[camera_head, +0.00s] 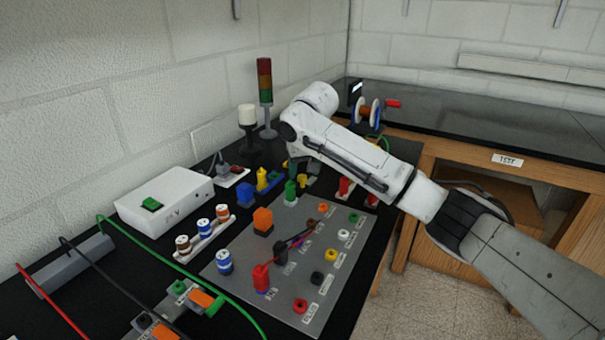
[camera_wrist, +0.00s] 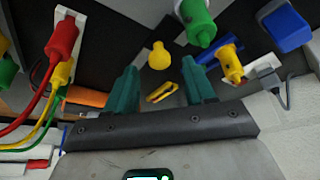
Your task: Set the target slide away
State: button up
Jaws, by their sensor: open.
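No thing that I can clearly identify as a slide shows in either view. My gripper (camera_wrist: 160,82) has two teal fingers, apart, with nothing held between them. A small yellow clip-like piece (camera_wrist: 163,93) shows in the gap between the fingers; its depth is unclear. A yellow rounded piece (camera_wrist: 159,56) lies just beyond the fingertips. In the head view, my gripper (camera_head: 303,168) is low over the far end of the grey panel (camera_head: 325,283), partly hidden by my arm. A green piece (camera_head: 290,192) stands close in front of it.
The panel carries an orange block (camera_head: 263,221), a red piece (camera_head: 261,278) and several coloured sockets. A white box (camera_head: 165,199), a spool rack (camera_head: 205,240) and a stack light (camera_head: 265,95) stand leftward. A red plug (camera_wrist: 62,40) with cables is left of the fingers.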

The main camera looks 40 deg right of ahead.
aim_at(300, 185)
jog(key=shift+x, duration=1.3)
jog(key=shift+c, duration=0.2)
grip_shut()
